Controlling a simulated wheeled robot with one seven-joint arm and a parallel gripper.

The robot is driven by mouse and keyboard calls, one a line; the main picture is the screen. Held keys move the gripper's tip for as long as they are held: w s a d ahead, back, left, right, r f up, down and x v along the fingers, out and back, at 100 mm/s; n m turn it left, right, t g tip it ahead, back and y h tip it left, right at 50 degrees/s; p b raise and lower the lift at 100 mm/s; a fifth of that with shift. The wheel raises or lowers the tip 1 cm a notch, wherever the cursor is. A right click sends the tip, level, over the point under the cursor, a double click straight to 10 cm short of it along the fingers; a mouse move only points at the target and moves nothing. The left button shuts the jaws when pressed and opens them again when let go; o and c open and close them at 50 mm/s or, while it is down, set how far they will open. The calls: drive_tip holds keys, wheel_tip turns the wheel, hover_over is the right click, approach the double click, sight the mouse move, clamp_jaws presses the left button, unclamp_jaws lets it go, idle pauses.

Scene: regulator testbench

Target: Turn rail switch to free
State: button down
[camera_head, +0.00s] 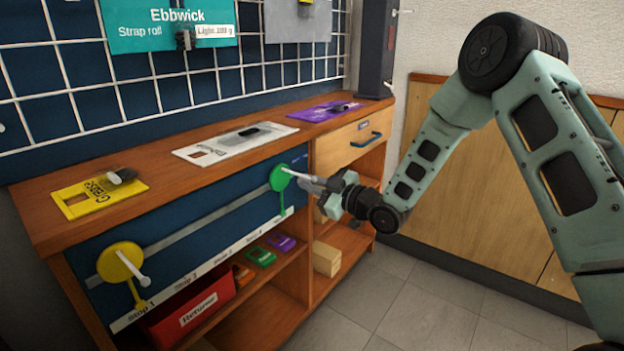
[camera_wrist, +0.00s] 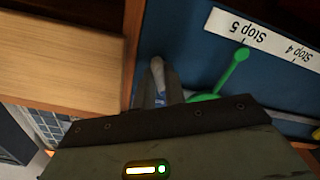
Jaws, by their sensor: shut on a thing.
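A green round switch (camera_head: 280,179) sits at the right end of the grey rail on the blue front panel. A pale lever (camera_head: 297,174) runs from it towards my gripper (camera_head: 316,184), which is shut on the lever's outer end. In the wrist view, the green pointer (camera_wrist: 232,72) of this switch points to the label strip by "Stop 5". Small lettering beside the green switch is too small to read.
A yellow round switch (camera_head: 120,262) with a pale lever sits at the rail's left end, by "Stop 1". Yellow, white and purple cards lie on the wooden top (camera_head: 190,133). A red "Returns" bin (camera_head: 190,309) stands below.

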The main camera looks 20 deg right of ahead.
drive_tip(key=shift+s+m+p, duration=0.1)
drive_tip(key=shift+m+p, duration=4.5)
drive_tip(key=shift+m, duration=2.5)
drive_tip(key=shift+f+m, duration=0.1)
drive_tip(key=shift+m, duration=0.2)
drive_tip(key=c, duration=1.5)
unclamp_jaws()
drive_tip(key=shift+o, duration=0.2)
drive_tip(key=p+v, duration=0.2)
drive_tip(key=v, duration=1.5)
drive_tip(key=shift+s+p, duration=0.15)
drive_tip(key=shift+p, duration=0.25)
drive_tip(key=shift+d, duration=0.1)
